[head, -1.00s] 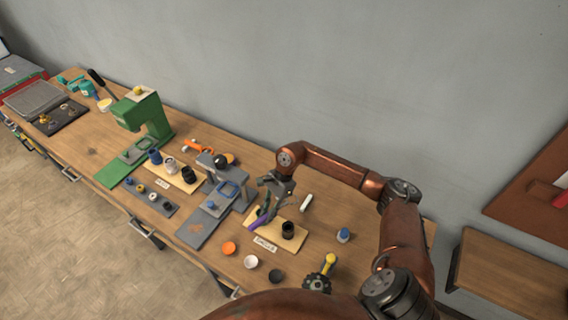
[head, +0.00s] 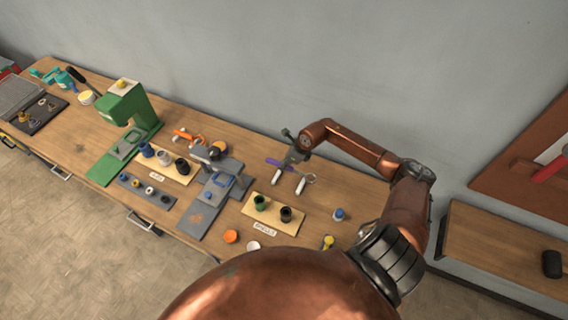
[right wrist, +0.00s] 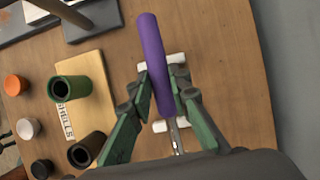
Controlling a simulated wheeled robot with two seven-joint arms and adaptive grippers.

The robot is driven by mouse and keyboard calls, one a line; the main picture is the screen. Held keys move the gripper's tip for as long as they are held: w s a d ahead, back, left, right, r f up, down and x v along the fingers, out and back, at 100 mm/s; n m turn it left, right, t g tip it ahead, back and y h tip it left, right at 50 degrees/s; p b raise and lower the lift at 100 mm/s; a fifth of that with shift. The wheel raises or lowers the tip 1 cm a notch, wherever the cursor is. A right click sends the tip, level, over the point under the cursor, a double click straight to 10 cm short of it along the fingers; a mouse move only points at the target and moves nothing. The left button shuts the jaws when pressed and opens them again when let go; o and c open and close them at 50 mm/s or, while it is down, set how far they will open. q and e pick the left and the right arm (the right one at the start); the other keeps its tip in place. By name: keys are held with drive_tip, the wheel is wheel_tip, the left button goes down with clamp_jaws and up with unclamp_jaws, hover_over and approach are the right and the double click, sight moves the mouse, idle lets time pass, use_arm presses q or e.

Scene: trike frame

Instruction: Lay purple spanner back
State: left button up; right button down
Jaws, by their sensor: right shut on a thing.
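The purple spanner (head: 279,164) has a purple handle and a silver end. My right gripper (head: 292,158) is shut on it, near the wall side of the bench. In the right wrist view the spanner (right wrist: 154,55) lies lengthwise between the green fingers (right wrist: 160,92), with its silver shaft running toward the bottom. Two white blocks (head: 277,186) sit on the bench below it; in the right wrist view they (right wrist: 172,122) show on either side of the handle. I cannot tell whether the spanner touches them. My left gripper is out of view.
A pale labelled board (head: 259,217) with a green cup (head: 260,202) and a black cup (head: 286,214) stands in front. A grey stand (head: 213,190) is to the left. A blue-topped bottle (head: 338,214) is to the right. Bare bench lies around the blocks.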

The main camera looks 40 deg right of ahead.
drive_tip(key=shift+w, duration=0.1)
drive_tip(key=shift+a+f+b, duration=0.1)
drive_tip(key=shift+f+b, duration=0.25)
drive_tip(key=shift+b, duration=0.2)
drive_tip(key=shift+f+b, duration=0.3)
wheel_tip(320, 180, down, 4)
drive_tip(key=b, duration=0.3)
drive_tip(key=shift+f+b, duration=0.8)
drive_tip(key=shift+f, duration=0.1)
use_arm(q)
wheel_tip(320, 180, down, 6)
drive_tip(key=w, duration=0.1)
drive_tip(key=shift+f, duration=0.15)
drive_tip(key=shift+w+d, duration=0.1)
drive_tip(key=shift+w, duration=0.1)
use_arm(e)
drive_tip(key=shift+f, duration=0.1)
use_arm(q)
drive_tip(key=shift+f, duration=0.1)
use_arm(e)
drive_tip(key=c, duration=1.7)
unclamp_jaws()
